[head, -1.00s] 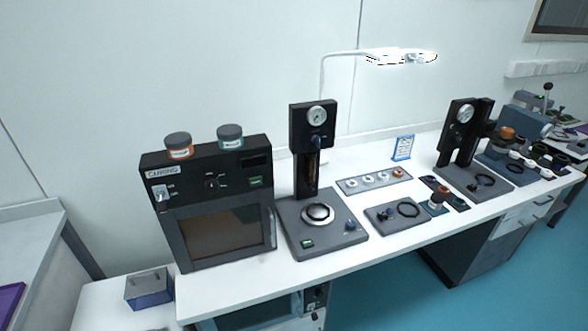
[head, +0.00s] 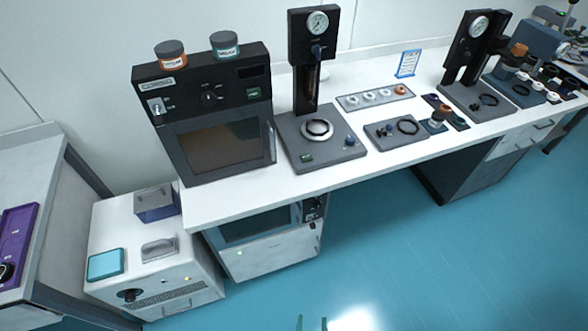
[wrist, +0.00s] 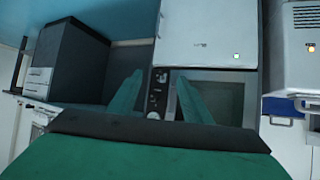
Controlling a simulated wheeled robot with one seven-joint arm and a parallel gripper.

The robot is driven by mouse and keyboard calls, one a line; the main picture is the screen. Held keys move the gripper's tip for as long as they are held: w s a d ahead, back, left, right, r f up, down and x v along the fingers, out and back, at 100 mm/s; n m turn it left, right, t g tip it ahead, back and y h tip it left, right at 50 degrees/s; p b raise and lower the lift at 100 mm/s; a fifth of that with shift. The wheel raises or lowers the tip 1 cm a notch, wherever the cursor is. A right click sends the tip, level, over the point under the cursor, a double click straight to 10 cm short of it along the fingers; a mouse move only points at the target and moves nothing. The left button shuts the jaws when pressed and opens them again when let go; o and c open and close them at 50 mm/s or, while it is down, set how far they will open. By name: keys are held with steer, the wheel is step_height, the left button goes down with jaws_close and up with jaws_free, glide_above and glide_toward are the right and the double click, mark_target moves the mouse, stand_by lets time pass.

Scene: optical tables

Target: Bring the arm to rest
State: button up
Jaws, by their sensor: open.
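My gripper (wrist: 160,84) shows in the wrist view as two green fingers spread apart, with nothing held between them. The rest of my arm is out of the head view. In the wrist view, a dark-windowed unit (wrist: 222,92) and a white front with a green light (wrist: 205,35) lie beyond the fingers; I see no contact with them.
The white bench (head: 235,195) holds a curing oven (head: 215,145), a press with a gauge (head: 318,130) and small parts. A white cabinet (head: 115,225) stands at lower left, beside a side table (head: 50,215). The teal floor (head: 400,260) in front is clear.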

steer(key=s+a+r+t, duration=0.2)
steer(key=s+r, duration=0.1)
steer(key=r, duration=0.7)
steer(key=s+a+r+n+t+y, duration=0.1)
steer(key=s+a+r+t, duration=0.1)
steer(key=r, duration=0.7)
steer(key=shift+s+a+r, duration=0.35)
steer(key=shift+s+a, duration=0.3)
steer(key=shift+s, duration=0.6)
